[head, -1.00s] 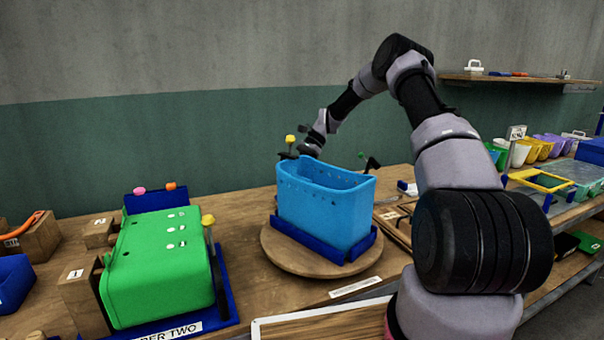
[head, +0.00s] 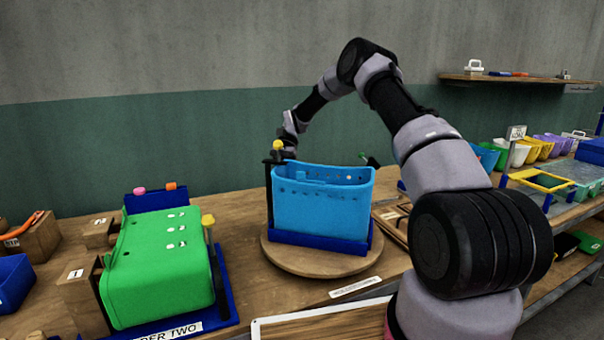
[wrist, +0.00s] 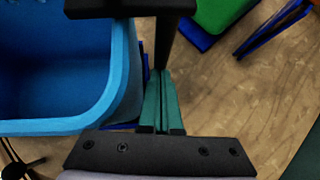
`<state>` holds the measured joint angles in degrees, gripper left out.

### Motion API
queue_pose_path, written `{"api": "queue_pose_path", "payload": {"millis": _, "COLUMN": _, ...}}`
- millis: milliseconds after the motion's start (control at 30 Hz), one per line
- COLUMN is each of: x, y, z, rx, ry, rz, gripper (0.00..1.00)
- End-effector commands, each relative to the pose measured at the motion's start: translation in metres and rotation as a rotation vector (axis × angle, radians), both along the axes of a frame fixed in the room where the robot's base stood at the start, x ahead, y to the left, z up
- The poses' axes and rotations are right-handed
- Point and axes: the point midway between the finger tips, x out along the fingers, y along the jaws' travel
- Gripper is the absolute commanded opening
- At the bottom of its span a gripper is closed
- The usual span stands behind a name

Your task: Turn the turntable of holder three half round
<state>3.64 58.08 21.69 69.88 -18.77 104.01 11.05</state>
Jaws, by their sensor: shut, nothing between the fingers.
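The round wooden turntable (head: 300,266) bears a blue holder base (head: 322,244) with a light-blue open bin (head: 320,208) on it. A black post with a yellow knob (head: 278,146) stands at the bin's left end. My gripper, at the arm's end behind the post, is mostly hidden in the head view. In the wrist view my gripper's teal fingers (wrist: 159,102) are together and empty, beside the bin's wall (wrist: 118,85) and close to the black post (wrist: 166,42). I cannot tell whether they touch it.
Holder two with a green bin (head: 158,262) and its yellow-knobbed post (head: 208,222) stands left of the turntable. A framed wooden board (head: 325,325) lies in front. Flat wooden frames (head: 390,215) lie to the right, partly behind my arm.

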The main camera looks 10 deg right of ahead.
Motion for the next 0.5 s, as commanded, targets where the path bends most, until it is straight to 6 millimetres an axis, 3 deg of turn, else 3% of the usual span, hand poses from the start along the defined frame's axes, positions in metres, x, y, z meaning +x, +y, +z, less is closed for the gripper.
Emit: {"api": "queue_pose_path", "payload": {"millis": 500, "x": -0.037, "y": 0.024, "z": 0.0, "rx": -0.001, "ry": 0.001, "rz": 0.26, "gripper": 0.0}}
